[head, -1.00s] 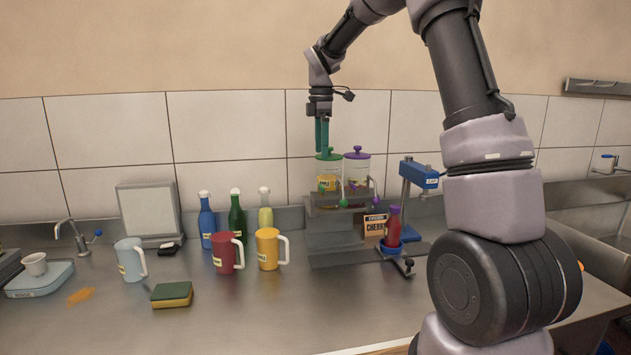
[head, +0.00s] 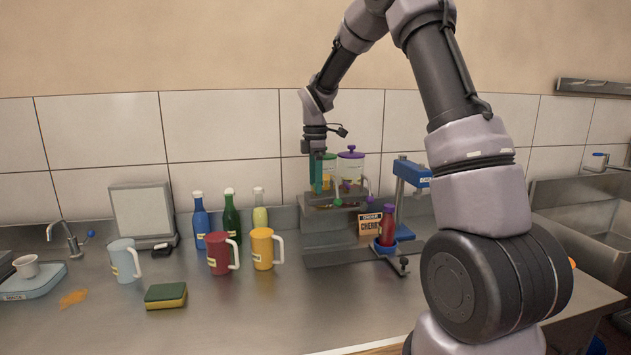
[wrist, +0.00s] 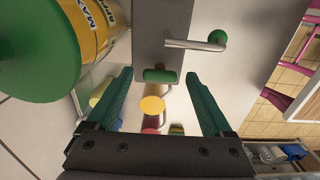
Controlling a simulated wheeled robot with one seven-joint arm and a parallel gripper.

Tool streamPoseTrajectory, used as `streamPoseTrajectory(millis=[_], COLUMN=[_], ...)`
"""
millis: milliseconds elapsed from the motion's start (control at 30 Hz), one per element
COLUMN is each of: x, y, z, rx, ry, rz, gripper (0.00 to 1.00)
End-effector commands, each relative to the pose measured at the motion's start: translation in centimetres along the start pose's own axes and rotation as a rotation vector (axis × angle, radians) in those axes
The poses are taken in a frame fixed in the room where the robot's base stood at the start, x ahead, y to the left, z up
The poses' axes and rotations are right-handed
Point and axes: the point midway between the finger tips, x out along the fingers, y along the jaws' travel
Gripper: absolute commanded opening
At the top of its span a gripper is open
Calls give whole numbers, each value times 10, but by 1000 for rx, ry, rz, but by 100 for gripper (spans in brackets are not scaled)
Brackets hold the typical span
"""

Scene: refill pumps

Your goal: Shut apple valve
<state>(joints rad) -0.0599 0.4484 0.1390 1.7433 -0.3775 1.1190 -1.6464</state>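The green-lidded tank (head: 329,172) with yellow contents stands on the dispenser (head: 328,224), partly hidden by my gripper; its lid (wrist: 40,50) fills the upper left of the wrist view. A short green bar handle (wrist: 160,75), which looks like this tank's valve, sits at the dispenser's edge. A bent metal tube with a green knob (wrist: 217,38) is beside it; the knob also shows in the head view (head: 337,202). My gripper (wrist: 159,73) points down with its teal fingers apart, one on each side of the bar in the picture. Contact is not visible.
A purple-lidded tank (head: 351,165) stands right of the green one. A red bottle (head: 388,225) stands in a blue holder in front, by an order sign (head: 370,223). A blue press (head: 412,175) is at right. Mugs (head: 263,248) and bottles stand left.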

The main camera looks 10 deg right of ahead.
Motion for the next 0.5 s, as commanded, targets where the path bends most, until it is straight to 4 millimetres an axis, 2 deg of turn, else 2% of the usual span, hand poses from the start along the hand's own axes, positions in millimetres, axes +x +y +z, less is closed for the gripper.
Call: streamPoseTrajectory(millis=[33, 167, 200, 233, 500], x=[0, 0, 0, 0, 0], y=[0, 0, 0, 0, 0], z=[0, 0, 0, 0, 0], rx=[0, 0, 0, 0, 30], ry=[0, 0, 0, 0, 0], rz=[0, 0, 0, 0, 1], gripper=[70, 20, 5, 0, 0])
